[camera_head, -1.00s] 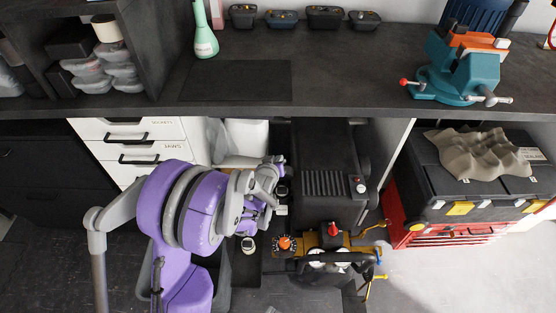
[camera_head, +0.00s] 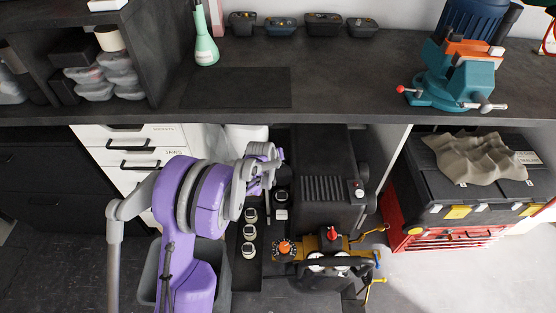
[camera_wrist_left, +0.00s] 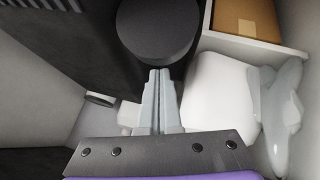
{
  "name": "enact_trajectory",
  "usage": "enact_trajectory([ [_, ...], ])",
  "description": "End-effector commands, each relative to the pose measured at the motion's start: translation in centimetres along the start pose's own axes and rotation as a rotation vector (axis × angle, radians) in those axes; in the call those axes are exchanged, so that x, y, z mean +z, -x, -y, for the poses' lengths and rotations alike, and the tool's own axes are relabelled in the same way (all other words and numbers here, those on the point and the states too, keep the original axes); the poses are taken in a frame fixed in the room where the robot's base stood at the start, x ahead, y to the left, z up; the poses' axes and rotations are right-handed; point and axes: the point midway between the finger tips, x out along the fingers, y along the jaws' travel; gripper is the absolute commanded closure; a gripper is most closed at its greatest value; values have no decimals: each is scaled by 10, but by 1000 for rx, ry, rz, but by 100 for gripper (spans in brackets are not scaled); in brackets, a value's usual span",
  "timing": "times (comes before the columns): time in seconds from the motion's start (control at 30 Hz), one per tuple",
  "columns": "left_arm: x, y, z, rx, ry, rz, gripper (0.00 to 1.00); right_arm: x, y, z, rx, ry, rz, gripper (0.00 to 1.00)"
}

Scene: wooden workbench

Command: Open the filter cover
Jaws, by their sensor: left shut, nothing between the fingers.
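A black machine, apparently a compressor (camera_head: 325,160), stands under the workbench. In the left wrist view a round dark cap (camera_wrist_left: 158,30) sticks out from the machine's dark body (camera_wrist_left: 85,45); it looks like the filter cover, seated in place. My left gripper (camera_wrist_left: 160,73) is shut and empty. Its fingertips are at the cap's lower edge in that view; I cannot tell whether they touch it. In the head view my left gripper (camera_head: 268,165) is at the machine's left side, partly hidden by its own wrist. The cap is not clearly visible there. My right gripper is not in view.
White drawers (camera_head: 130,150) stand left of the machine. Several small white-topped knobs (camera_head: 249,232), an orange dial (camera_head: 284,247) and a red knob (camera_head: 333,233) are near its front. A red toolbox (camera_head: 440,235) stands right. The wrist view shows a cardboard box (camera_wrist_left: 243,18) and pale containers (camera_wrist_left: 220,85).

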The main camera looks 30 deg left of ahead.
Motion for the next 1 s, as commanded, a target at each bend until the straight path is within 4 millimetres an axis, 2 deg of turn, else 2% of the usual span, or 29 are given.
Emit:
enact_trajectory([
  [0.57, 0, -1, 0, 0, 0, -1, 100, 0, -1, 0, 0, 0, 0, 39],
  [1.0, 13, 9, 0, 0, 0, 1, 100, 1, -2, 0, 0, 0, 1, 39],
])
